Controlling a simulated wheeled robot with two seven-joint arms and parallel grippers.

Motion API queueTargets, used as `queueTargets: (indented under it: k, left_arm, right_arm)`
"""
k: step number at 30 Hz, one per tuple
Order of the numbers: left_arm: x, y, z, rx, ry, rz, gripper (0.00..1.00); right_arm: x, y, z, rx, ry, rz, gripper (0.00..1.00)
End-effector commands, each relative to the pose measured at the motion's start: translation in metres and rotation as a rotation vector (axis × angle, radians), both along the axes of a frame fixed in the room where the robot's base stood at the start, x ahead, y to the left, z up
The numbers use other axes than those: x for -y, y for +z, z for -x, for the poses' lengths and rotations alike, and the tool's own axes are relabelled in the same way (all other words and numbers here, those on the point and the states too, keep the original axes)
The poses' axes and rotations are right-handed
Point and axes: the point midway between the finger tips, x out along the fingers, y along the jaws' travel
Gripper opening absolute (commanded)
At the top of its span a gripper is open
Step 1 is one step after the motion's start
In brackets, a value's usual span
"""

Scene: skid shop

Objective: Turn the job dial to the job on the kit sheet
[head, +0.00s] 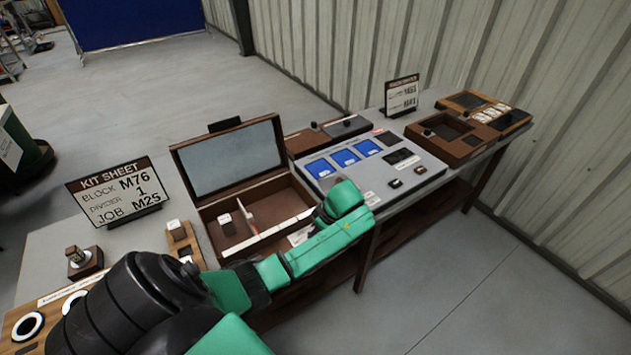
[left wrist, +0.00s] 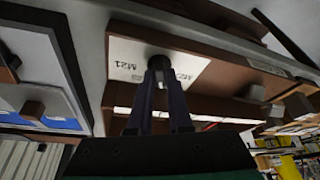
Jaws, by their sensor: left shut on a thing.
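The kit sheet (head: 118,192) stands at the left of the bench in the head view and reads block M76, divider 1, job M25. The job dial's dark round knob (left wrist: 158,62) shows in the left wrist view on a white plate (left wrist: 124,58). One label on the plate reads M21. Another beside the fingers is partly covered, and the dial's pointer cannot be made out. My left gripper (left wrist: 160,78) is shut on the knob. In the head view my green left wrist hides the knob and fingers. My right gripper is in neither view.
An open wooden case (head: 270,207) with its lid raised stands left of my wrist. A grey panel with blue windows (head: 370,148) lies right of it. A second sign (head: 401,95) and wooden trays (head: 449,135) stand farther right. The floor in front is clear.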

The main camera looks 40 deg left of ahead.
Motion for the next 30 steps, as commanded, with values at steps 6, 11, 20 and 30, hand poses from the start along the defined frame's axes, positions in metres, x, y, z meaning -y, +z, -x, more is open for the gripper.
queueTargets:
  k: [6,11,20,30]
  left_arm:
    - [-0.001,0.001,-0.001,0.002,0.000,-0.003,0.47]
    - [-0.001,0.001,0.000,0.002,-0.001,-0.002,0.47]
    - [0.006,0.013,-0.002,0.003,-0.002,0.001,0.47]
    - [0.041,0.110,-0.004,0.002,0.000,0.006,0.47]
  right_arm:
    - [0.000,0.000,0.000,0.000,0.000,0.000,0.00]
    - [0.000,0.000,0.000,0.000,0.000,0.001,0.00]
    - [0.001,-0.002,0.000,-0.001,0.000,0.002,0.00]
    - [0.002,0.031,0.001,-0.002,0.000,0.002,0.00]
